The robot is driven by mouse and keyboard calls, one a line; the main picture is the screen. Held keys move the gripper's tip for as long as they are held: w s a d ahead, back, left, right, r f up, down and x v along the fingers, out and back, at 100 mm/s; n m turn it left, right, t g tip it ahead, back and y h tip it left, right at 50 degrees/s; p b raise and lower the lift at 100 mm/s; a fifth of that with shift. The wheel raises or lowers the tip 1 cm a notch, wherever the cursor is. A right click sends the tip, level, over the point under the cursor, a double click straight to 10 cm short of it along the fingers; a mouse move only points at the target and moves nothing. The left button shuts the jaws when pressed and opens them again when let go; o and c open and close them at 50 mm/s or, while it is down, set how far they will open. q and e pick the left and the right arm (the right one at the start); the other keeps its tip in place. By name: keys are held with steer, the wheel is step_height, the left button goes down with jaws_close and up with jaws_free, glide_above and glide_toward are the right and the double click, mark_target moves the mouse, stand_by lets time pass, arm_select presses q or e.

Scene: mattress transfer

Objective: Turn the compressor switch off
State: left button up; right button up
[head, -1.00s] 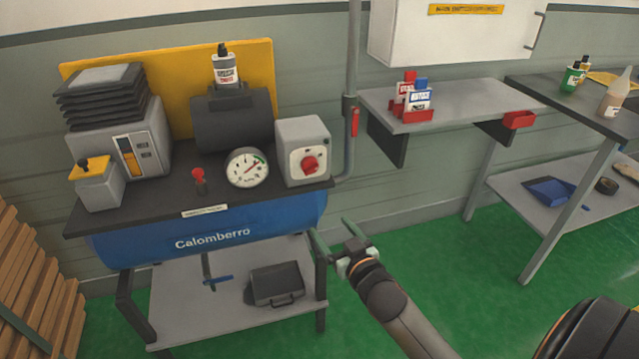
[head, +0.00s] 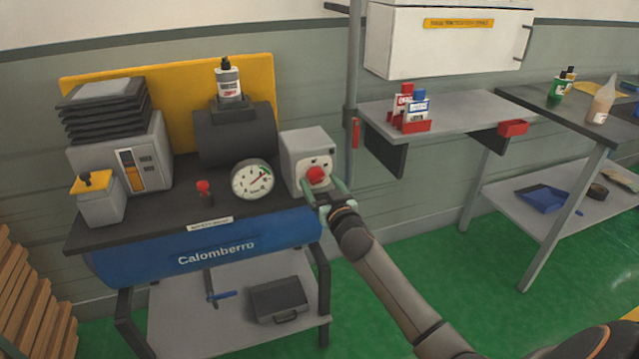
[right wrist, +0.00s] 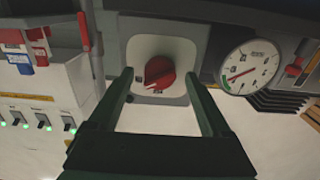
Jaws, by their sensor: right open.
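The compressor (head: 215,248) has a blue tank marked "Calomberro" under a dark top plate. On its right end stands a grey switch box (head: 300,150) with a red rotary knob (head: 316,176) on a pale face. My right gripper (head: 324,188) is open at the box's front, its fingers to either side of the knob in the head view. In the right wrist view the red knob (right wrist: 159,73) lies ahead, between the two green fingers (right wrist: 158,82). I cannot tell whether the fingers touch it. My left gripper is not in view.
A pressure gauge (head: 252,180) and a small red-topped valve (head: 204,192) stand left of the switch box. A vertical pipe (head: 352,120) runs close on its right. A grey shelf with bottles (head: 460,102) is further right. Green floor (head: 400,240) is clear in front.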

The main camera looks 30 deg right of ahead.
steer(key=shift+w+d, duration=0.1)
steer(key=shift+w, duration=0.35)
jaws_close()
stand_by(0.5)
